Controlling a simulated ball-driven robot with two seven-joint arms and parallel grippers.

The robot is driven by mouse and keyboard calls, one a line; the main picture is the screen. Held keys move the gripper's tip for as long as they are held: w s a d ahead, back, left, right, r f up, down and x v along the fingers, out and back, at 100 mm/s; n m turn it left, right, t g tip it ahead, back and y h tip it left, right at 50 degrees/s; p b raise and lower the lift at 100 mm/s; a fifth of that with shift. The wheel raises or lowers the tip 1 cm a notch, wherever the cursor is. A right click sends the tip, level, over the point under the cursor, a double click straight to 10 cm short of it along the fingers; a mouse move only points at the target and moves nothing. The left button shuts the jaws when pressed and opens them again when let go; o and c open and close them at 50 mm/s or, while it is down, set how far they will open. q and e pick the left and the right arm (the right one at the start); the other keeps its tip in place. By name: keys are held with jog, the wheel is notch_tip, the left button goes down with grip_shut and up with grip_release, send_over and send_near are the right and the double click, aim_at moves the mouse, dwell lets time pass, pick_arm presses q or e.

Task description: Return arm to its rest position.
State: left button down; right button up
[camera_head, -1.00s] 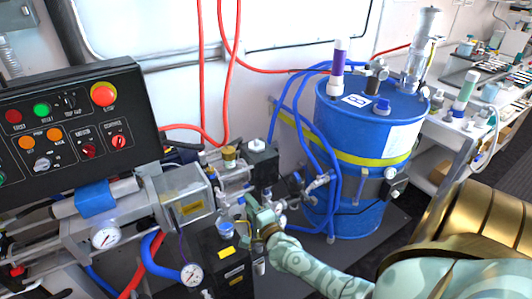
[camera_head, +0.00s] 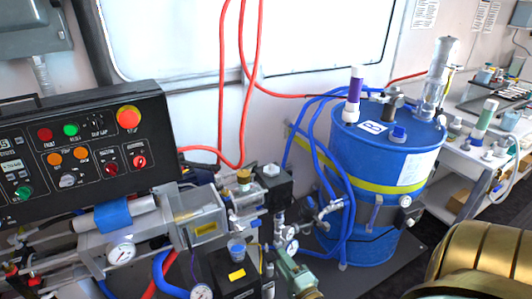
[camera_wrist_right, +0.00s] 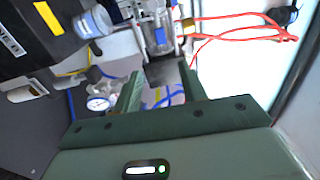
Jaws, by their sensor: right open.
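My right gripper (camera_head: 283,256) is at the bottom middle of the head view, in front of the pump fittings and right of the black box with a yellow label (camera_head: 236,273). Most of my right arm is below the picture edge. In the right wrist view the two green fingers of the gripper (camera_wrist_right: 162,82) stand apart, with nothing held between them. Behind them show the clear cylinder (camera_wrist_right: 160,38), a gauge (camera_wrist_right: 98,103) and hoses. My left gripper is not in view.
The blue drum (camera_head: 372,222) with a yellow strap stands to the right. The black control panel (camera_head: 85,150) is at the left. Red hoses (camera_head: 222,90) hang behind. Blue hoses (camera_head: 322,150) loop beside the drum. A side table (camera_head: 470,160) stands at the far right.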

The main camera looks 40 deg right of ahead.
jog(key=s+a+f+n+g+y, duration=0.1)
jog(key=s+a+f+n+g, duration=0.15)
jog(key=s+f+n, duration=0.35)
jog(key=s+a+f+n+g+y, duration=0.1)
jog(key=s+f+n+g+y, duration=0.15)
jog(key=f+n, duration=0.4)
jog(key=s+a+f+n+g, duration=0.2)
jog(key=s+f+n+g, duration=0.2)
jog(key=f, duration=0.5)
jog(key=s+a+f+n+g, duration=0.2)
jog(key=s+f+n+g, duration=0.1)
jog(key=s, duration=0.8)
jog(key=s+a+f+n+g, duration=0.2)
jog(key=s+f+n+g, duration=0.2)
jog(key=s+f, duration=0.3)
jog(key=s+n, duration=0.1)
jog(key=s, duration=0.3)
jog(key=shift+f+g, duration=0.3)
